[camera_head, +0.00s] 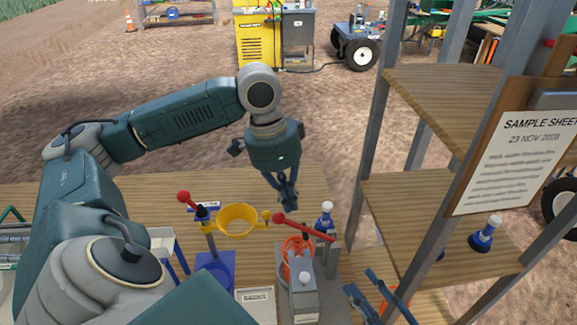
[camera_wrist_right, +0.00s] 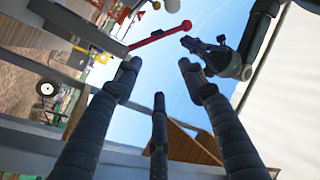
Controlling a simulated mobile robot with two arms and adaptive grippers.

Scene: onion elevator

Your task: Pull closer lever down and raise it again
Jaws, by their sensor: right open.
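A red lever (camera_head: 308,230) with a ball end stands on the grey device (camera_head: 305,297). It tilts with its ball toward the left; it also shows in the right wrist view (camera_wrist_right: 160,37). Another red-balled lever (camera_head: 190,202) stands farther left, beside the yellow ring (camera_head: 237,220). My left gripper (camera_head: 289,207) points down just above the ball of the right-hand red lever, its fingers together and apparently holding nothing. My right gripper (camera_head: 368,288) is low at the right of the device, open and empty; its spread fingers fill the right wrist view (camera_wrist_right: 158,75).
A shelf rack (camera_head: 410,190) with a sample sheet (camera_head: 525,145) stands at the right. A blue and white flask (camera_head: 325,217) is behind the lever. Orange coil (camera_head: 297,244) lies at the device. The wooden table (camera_head: 330,180) is bare at its back edge.

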